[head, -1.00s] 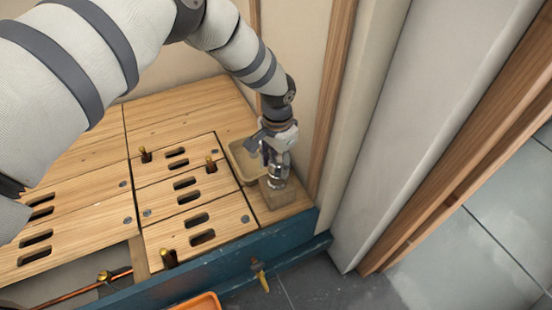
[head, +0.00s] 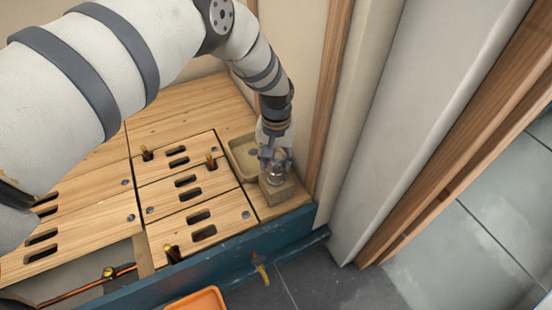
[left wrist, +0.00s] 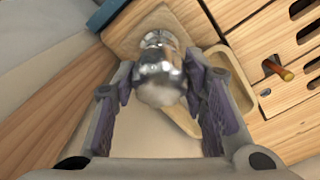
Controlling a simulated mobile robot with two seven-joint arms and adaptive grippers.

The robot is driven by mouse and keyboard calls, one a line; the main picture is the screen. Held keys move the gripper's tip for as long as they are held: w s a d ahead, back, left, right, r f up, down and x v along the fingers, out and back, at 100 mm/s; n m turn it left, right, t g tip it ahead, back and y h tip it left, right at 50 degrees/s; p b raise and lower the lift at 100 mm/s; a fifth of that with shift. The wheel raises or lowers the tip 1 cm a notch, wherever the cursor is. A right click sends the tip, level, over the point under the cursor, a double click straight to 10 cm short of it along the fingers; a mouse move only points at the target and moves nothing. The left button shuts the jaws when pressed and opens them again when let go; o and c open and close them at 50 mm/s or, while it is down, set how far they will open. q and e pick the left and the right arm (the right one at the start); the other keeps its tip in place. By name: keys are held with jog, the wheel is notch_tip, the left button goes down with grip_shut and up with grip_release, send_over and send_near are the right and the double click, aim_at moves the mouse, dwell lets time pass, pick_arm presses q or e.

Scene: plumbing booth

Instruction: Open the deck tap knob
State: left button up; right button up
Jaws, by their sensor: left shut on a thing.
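The deck tap knob (head: 277,177) is a shiny chrome piece. It stands on a small wooden block (head: 284,193) at the right front corner of the wooden deck. My left gripper (head: 275,160) comes down over the knob from above and is shut on it. In the left wrist view the rounded chrome knob (left wrist: 160,82) sits between the two purple-padded fingers, and the wooden block (left wrist: 150,20) lies beyond it. My right gripper is in neither view.
A shallow wooden tray (head: 236,151) lies beside the block. Slotted deck panels (head: 190,190) with brass stubs spread to the left. A wall post (head: 330,100) stands close on the right.

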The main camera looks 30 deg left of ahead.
aim_at(276, 159)
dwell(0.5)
pick_arm(q)
jog(key=o, duration=1.2)
jog(key=shift+c, duration=0.2)
notch_tip(276, 159, up, 12)
jog(key=shift+s+f, duration=0.1)
